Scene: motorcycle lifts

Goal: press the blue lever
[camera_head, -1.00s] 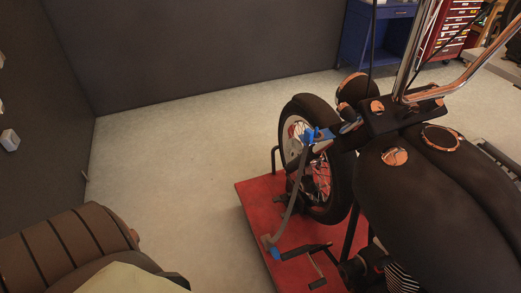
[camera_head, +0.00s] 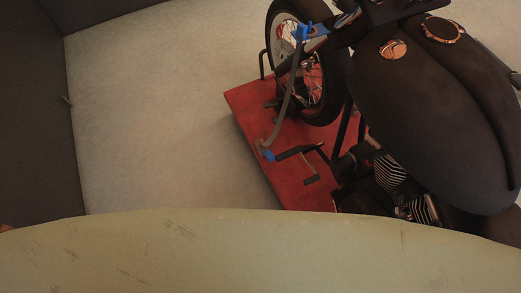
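Two small blue parts show in the head view. An upper blue part (camera_head: 305,32) is beside the motorcycle's front wheel (camera_head: 318,85). A lower blue part (camera_head: 268,156) is on the red lift platform (camera_head: 238,99), at the end of a dark bar. A grey curved strap or hose runs between them. I cannot tell which blue part is the lever. The black motorcycle (camera_head: 425,110) stands on the lift and covers much of it. Neither of my grippers is in view.
Pale concrete floor (camera_head: 150,110) lies clear to the left of the lift. A dark wall (camera_head: 30,130) stands at the far left. A pale worn surface, possibly part of my body, hides the bottom of the view.

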